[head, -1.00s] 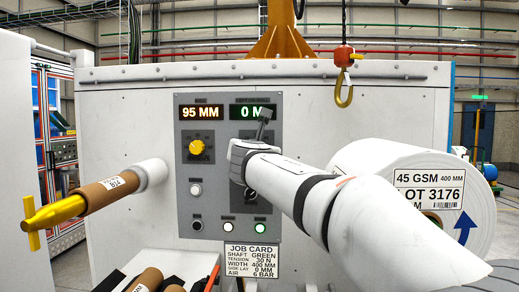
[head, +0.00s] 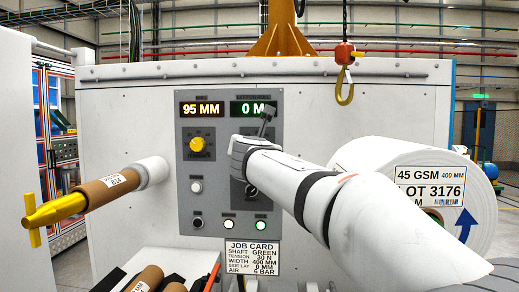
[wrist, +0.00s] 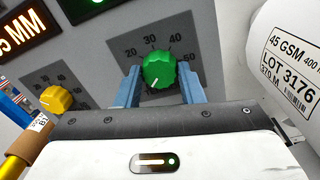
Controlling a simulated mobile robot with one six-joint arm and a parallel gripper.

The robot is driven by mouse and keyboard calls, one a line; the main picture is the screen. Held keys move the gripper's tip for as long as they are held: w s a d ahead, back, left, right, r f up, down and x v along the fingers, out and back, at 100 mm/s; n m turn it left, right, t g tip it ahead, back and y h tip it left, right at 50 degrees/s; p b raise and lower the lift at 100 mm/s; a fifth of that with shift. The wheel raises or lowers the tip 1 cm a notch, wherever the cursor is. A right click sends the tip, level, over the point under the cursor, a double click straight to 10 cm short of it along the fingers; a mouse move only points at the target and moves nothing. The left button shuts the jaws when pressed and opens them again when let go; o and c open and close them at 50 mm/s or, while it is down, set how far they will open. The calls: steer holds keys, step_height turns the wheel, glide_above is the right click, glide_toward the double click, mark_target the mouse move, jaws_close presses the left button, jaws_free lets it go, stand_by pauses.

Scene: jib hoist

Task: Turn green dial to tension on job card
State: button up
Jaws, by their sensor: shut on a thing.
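In the wrist view the green dial (wrist: 158,70) sits on the grey panel between the blue fingers of my gripper (wrist: 159,78), which is shut on it. The dial's white pointer mark points to the lower left, below the 20 on its scale. The numbers 20, 30, 40 and 50 show around it. In the head view my gripper and arm hide the green dial. The job card (head: 252,258) below the panel reads shaft green, tension 30 N, width 400 mm, side lay 0 mm, air 6 bar.
A yellow dial (head: 197,145) is left of the green one, under a 95 MM display (head: 202,109). A yellow-ended shaft with a brown core (head: 105,188) sticks out at left. A large white roll (head: 415,160) stands at right. A hoist hook (head: 344,85) hangs above.

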steer(key=shift+a+f+m+h+b, duration=0.1)
steer(key=shift+m+h+b, duration=0.3)
steer(key=shift+m+b, duration=4.95)
steer(key=shift+a+f+m+h+b, duration=0.1)
steer(key=shift+m+h+b, duration=0.3)
steer(key=shift+m+b, duration=4.9)
steer(key=m+p, duration=0.5)
steer(key=m, duration=0.1)
steer(key=shift+p, duration=0.35)
steer(key=o, duration=0.9)
steer(key=shift+o, duration=0.5)
steer(key=shift+d+r, duration=0.1)
steer(key=s+b, duration=0.2)
steer(key=s, duration=0.5)
steer(key=shift+s+a+f+b, duration=0.2)
steer(key=shift+s+a+b, duration=0.1)
steer(key=shift+s+b, duration=0.1)
